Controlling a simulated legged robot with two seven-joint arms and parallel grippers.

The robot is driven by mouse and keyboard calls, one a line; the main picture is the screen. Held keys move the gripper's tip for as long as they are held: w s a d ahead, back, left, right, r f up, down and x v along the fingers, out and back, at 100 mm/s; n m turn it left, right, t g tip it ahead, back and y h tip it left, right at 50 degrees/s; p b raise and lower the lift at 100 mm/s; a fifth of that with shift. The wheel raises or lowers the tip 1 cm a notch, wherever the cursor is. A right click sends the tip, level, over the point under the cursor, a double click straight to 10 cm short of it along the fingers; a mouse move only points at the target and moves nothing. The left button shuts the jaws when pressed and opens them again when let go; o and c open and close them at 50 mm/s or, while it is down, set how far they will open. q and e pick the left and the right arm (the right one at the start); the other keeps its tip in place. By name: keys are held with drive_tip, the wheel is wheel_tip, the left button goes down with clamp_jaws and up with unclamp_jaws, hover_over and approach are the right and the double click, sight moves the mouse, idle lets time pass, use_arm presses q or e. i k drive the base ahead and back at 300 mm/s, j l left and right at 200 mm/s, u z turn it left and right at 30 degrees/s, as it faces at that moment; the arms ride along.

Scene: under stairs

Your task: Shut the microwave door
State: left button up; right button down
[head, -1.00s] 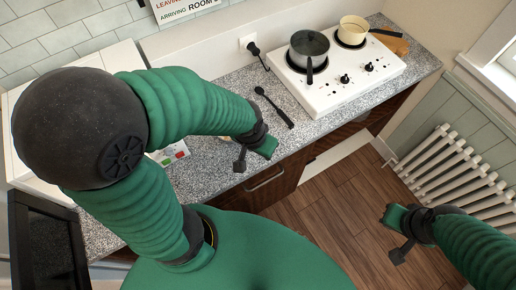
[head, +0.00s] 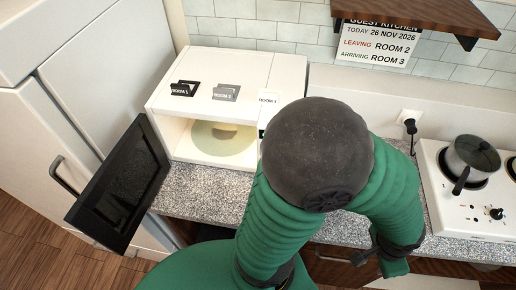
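The white microwave (head: 172,92) stands on the counter left of centre in the head view. Its dark door (head: 120,185) is swung wide open to the left, and the lit inside with a round turntable (head: 215,146) shows. My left gripper (head: 378,262) is low on the right, in front of the counter edge and well away from the door. It looks open and empty. My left arm's elbow hides the right part of the microwave front. My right gripper is out of view.
Black (head: 184,89) and grey (head: 226,92) label holders sit on the microwave. A tall white fridge (head: 95,110) stands behind the open door. A white hob (head: 455,205) with a pot (head: 472,155) is at the right. Speckled counter (head: 205,190) lies before the microwave.

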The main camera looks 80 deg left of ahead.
sight(119, 195)
drive_tip(key=k, duration=1.85)
drive_tip(key=k+u, duration=0.2)
drive_tip(key=u, duration=0.2)
drive_tip(key=k+j+u, duration=0.2)
drive_tip(key=u, duration=0.15)
drive_tip(key=k+j+u, duration=0.15)
drive_tip(key=u, duration=0.6)
drive_tip(key=k+j+z, duration=0.2)
drive_tip(key=k, duration=0.35)
